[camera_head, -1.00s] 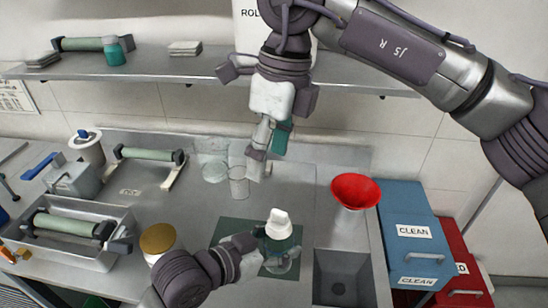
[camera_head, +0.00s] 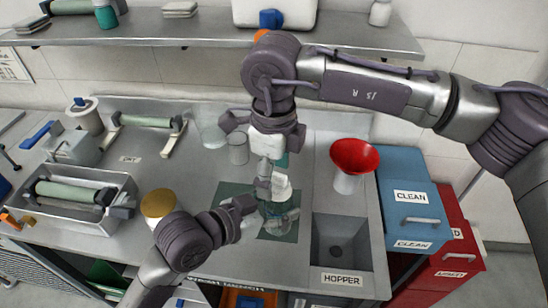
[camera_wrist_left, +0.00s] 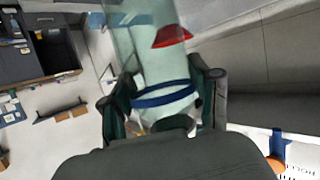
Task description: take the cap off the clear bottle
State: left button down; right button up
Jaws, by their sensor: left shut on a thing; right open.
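The clear bottle (camera_head: 275,212) stands upright on a dark green mat (camera_head: 232,199). Its white cap (camera_head: 283,188) is on top. My left gripper (camera_head: 262,222) comes in from the left and is shut around the bottle's body. In the left wrist view the bottle (camera_wrist_left: 160,62), with a blue band around it, lies between the two fingers (camera_wrist_left: 165,100). My right gripper (camera_head: 272,182) points down from above and is open, its fingers right at the cap. One finger shows beside the cap's left side; the other is partly hidden, so contact cannot be told.
A red funnel (camera_head: 354,156) stands right of the mat, behind a sink marked HOPPER (camera_head: 340,228). A clear glass (camera_head: 238,150) stands behind. A gold-lidded jar (camera_head: 158,205) is near my left arm. A roller tray (camera_head: 78,188) lies at the left.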

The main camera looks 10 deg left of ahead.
pick_arm(q)
jog(key=shift+r, duration=0.1)
pick_arm(e)
jog(key=shift+f, duration=0.15)
jog(key=shift+c, duration=0.4)
grip_shut()
jog(key=shift+r, duration=0.2)
dwell(0.3)
jog(key=shift+r, duration=0.9)
jog(key=shift+r, duration=0.15)
